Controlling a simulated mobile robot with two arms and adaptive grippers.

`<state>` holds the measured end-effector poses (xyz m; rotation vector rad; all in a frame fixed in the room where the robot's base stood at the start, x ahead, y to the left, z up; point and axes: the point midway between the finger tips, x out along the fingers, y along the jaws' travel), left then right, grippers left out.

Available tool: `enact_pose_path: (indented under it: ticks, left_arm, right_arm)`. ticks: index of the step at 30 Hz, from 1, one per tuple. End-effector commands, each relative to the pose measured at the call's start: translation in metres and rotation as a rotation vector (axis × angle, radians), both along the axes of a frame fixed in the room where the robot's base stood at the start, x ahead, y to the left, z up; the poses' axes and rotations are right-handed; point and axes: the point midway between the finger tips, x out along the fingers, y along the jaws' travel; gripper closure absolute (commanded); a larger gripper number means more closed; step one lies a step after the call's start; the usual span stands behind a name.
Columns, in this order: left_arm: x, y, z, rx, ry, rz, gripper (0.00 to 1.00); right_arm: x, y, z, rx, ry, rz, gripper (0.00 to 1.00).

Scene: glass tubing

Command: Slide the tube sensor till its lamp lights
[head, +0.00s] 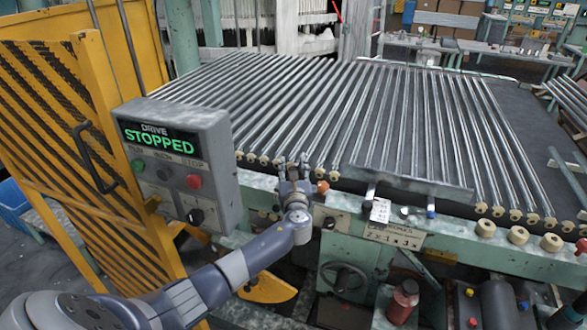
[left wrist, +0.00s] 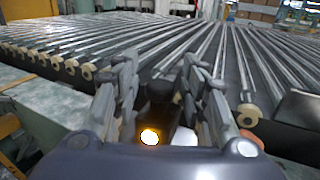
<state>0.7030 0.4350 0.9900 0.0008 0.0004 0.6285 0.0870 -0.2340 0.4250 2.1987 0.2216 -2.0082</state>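My left gripper (head: 293,163) is at the front edge of the tube bed, pointing toward the tubes. In the left wrist view its two fingers (left wrist: 160,66) stand on either side of a dark block (left wrist: 160,92), which looks like the tube sensor. Whether the fingers press on it is unclear. A round lamp (left wrist: 150,137) on its near side glows bright orange-white. In the head view the gripper hides most of this block. The glass tubes (head: 300,100) lie in parallel rows on the bed. My right gripper is not in view.
A grey control box (head: 180,160) at left reads DRIVE STOPPED. A yellow slatted guard (head: 90,130) stands behind it. An orange-red knob (head: 322,187), a hanging tag (head: 380,210) and pale rollers (head: 518,235) line the bed's front edge to the right of the gripper.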

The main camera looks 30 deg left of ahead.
Motion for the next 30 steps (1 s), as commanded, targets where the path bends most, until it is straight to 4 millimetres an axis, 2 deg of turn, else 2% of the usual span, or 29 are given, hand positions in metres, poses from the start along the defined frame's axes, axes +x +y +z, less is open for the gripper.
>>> enact_pose_path:
  ticks: [5,10,11,24,25,26,30]
  left_arm:
    - [0.0,-0.0004,0.0,-0.001,-0.001,0.0,0.6]
    - [-0.0001,-0.0003,0.0,-0.001,-0.001,0.0,0.99]
    - [-0.0002,-0.0003,-0.0001,-0.001,-0.001,0.0,1.0]
    - [0.0004,-0.0045,-0.0006,-0.001,0.0,0.002,1.0]
    - [0.0005,-0.0044,-0.0007,-0.001,0.0,0.002,0.67]
    - [0.0005,-0.0044,-0.0006,-0.001,0.0,0.002,0.61]
    - [0.0005,-0.0043,-0.0004,-0.001,0.001,0.001,0.6]
  right_arm:
    - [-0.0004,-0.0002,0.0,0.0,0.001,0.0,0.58]
    - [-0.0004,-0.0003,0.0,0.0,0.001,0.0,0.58]
    - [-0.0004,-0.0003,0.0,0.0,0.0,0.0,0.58]
    - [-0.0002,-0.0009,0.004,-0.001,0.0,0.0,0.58]
    - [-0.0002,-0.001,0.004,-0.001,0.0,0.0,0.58]
    - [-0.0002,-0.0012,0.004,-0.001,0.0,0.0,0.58]
    - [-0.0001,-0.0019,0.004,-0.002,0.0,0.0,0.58]
